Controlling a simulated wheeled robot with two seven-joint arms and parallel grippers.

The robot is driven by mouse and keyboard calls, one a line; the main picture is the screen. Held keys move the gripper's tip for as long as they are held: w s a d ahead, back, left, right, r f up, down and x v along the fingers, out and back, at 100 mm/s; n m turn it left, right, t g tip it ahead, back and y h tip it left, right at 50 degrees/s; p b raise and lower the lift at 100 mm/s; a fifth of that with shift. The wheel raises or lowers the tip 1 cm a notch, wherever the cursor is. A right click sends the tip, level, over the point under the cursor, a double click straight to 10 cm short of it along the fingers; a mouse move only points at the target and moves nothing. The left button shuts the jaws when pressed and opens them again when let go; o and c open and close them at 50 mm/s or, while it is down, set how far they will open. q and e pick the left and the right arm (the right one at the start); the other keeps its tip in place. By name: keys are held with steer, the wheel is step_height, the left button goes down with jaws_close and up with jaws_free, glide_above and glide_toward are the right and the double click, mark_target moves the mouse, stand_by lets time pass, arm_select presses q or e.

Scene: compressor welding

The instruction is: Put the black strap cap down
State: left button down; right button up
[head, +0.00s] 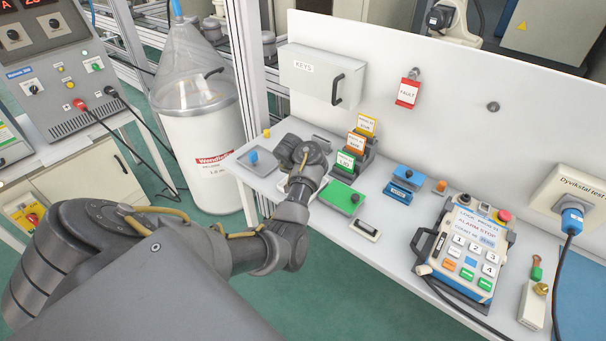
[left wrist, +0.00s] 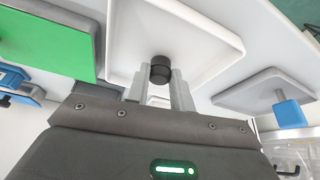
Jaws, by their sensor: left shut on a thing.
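The black strap cap (left wrist: 160,68) is a small dark cylinder between the fingertips of my left gripper (left wrist: 162,82) in the left wrist view. The gripper is shut on it. The cap is over a shallow white tray (left wrist: 205,30) with a raised rim; I cannot tell whether it touches the tray floor. In the head view my left arm reaches over the left part of the white bench, and its wrist hides the cap and most of the tray. My right gripper is not in view.
A green block (head: 341,197) lies right of my left wrist, and a grey plate with a blue knob (head: 253,157) lies left of it. Labelled card holders (head: 360,142) stand behind. A keypad pendant (head: 466,246) and blue blocks (head: 398,193) are further right.

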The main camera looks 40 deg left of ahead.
arm_select(q)
steer(key=shift+f, duration=0.15)
steer(key=c, duration=1.2)
jaws_free()
steer(key=shift+f, duration=0.1)
steer(key=shift+r, duration=0.3)
steer(key=p+v, duration=0.8)
steer(key=v, duration=0.4)
steer(key=shift+f, duration=0.2)
